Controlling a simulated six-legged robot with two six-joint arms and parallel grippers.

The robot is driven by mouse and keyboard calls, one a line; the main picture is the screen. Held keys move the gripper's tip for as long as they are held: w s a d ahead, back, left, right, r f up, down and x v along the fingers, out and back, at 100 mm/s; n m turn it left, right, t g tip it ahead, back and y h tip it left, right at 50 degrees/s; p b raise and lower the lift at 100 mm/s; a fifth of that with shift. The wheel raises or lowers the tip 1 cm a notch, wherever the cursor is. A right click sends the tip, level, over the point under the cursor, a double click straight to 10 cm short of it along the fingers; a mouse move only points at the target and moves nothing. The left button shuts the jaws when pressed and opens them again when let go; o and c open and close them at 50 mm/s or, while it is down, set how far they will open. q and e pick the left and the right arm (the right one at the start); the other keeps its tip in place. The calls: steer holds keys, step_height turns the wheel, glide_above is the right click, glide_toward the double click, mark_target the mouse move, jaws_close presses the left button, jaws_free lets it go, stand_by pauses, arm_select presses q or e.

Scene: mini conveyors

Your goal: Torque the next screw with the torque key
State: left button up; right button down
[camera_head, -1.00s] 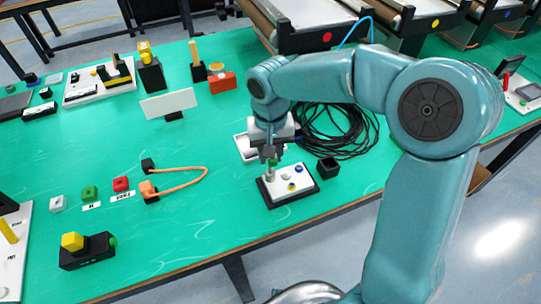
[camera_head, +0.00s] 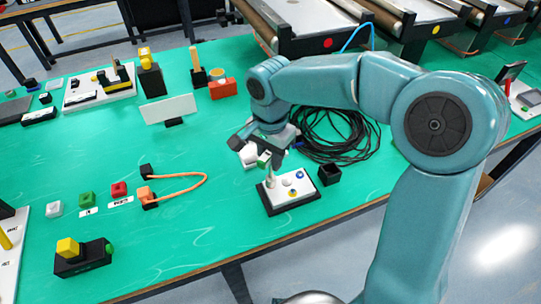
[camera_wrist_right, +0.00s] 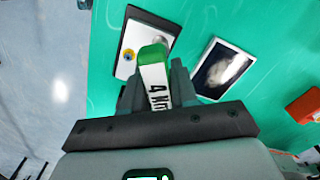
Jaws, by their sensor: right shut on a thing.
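My right gripper (camera_head: 264,150) is shut on the torque key (camera_head: 264,159), which has a white and green handle. In the right wrist view the gripper (camera_wrist_right: 157,92) holds the key (camera_wrist_right: 155,75), and its label reads "4 Nm". The screw plate (camera_head: 304,198) is a white-topped block on a dark base, with a blue, a yellow and pale round spots. The key is over the plate's back left part; I cannot tell whether its tip touches a screw. The plate also shows in the right wrist view (camera_wrist_right: 150,32), partly hidden by the key. My left gripper is not in view.
A small black box (camera_head: 328,174) stands right of the plate. A coil of black cable (camera_head: 338,137) lies behind it. An orange cable (camera_head: 185,177) lies to the left. The green table is clear in front of the plate.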

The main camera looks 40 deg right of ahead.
steer(key=shift+r, duration=0.45)
steer(key=shift+r+n+p, duration=0.1)
steer(key=shift+n+p, duration=0.4)
steer(key=shift+n, duration=0.7)
steer(key=n+p, duration=0.1)
steer(key=n, duration=0.2)
steer(key=shift+n, duration=0.4)
steer(key=n+p, duration=0.1)
steer(key=n, duration=0.4)
steer(key=n+p, duration=0.1)
steer(key=n, duration=0.2)
steer(key=shift+n, duration=0.4)
steer(key=n+p, duration=0.1)
steer(key=n, duration=0.2)
steer(key=shift+n, duration=0.4)
steer(key=n+p, duration=0.1)
steer(key=n, duration=0.2)
steer(key=shift+d, duration=0.1)
steer(key=shift+n, duration=0.6)
